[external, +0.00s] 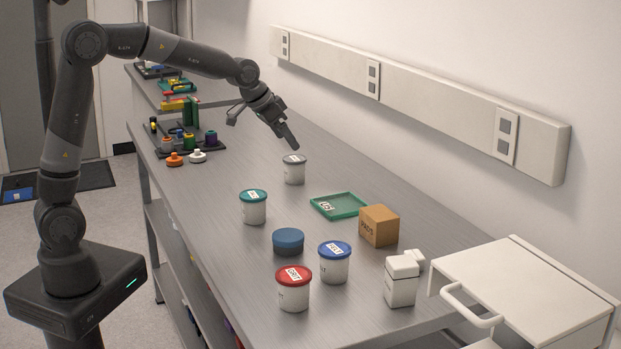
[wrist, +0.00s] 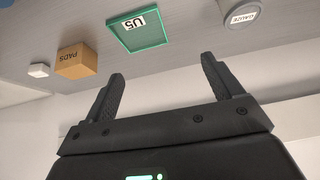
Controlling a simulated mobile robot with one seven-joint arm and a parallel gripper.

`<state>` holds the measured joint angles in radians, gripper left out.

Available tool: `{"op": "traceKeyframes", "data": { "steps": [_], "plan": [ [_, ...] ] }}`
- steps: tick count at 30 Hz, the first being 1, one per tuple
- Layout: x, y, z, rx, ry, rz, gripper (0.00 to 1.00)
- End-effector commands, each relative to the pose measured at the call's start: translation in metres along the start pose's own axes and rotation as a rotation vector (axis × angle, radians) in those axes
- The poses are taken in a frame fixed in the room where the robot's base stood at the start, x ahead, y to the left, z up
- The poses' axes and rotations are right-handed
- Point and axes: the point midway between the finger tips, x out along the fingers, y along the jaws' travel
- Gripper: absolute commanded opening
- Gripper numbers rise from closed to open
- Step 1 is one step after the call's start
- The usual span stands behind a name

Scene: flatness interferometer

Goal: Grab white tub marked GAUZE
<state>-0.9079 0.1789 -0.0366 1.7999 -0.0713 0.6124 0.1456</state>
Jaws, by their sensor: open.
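The white tub marked GAUZE (external: 294,171) has a grey lid and stands upright on the grey bench in the external view.
A green tray (external: 338,206), a cardboard PADS box (external: 379,226) and tubs with teal (external: 253,207), blue (external: 334,263) and red (external: 293,289) lids stand nearer the camera. A blue round container (external: 288,242) and white bottle (external: 401,281) are there too. A wall rail (external: 430,100) runs behind.

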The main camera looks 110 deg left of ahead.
Motion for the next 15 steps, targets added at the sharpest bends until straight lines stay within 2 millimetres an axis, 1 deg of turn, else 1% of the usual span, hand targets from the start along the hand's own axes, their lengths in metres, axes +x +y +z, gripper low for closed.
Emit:
{"op": "traceKeyframes", "data": {
  "steps": [1, 2, 3, 6, 9, 10, 12, 15],
  "plan": [
    [0.018, -0.031, -0.006, -0.039, -0.003, -0.022, 0.85],
    [0.027, -0.048, -0.009, -0.057, 0.000, -0.034, 0.85],
    [0.037, -0.068, -0.013, -0.080, 0.003, -0.047, 0.85],
    [0.058, -0.111, -0.017, -0.127, 0.008, -0.075, 0.85],
    [0.072, -0.141, -0.017, -0.159, 0.013, -0.094, 0.85],
    [0.074, -0.147, -0.017, -0.165, 0.014, -0.098, 0.85],
    [0.080, -0.156, -0.017, -0.174, 0.015, -0.103, 0.85],
    [0.089, -0.161, -0.017, -0.178, 0.016, -0.106, 0.85]
  ]
}}
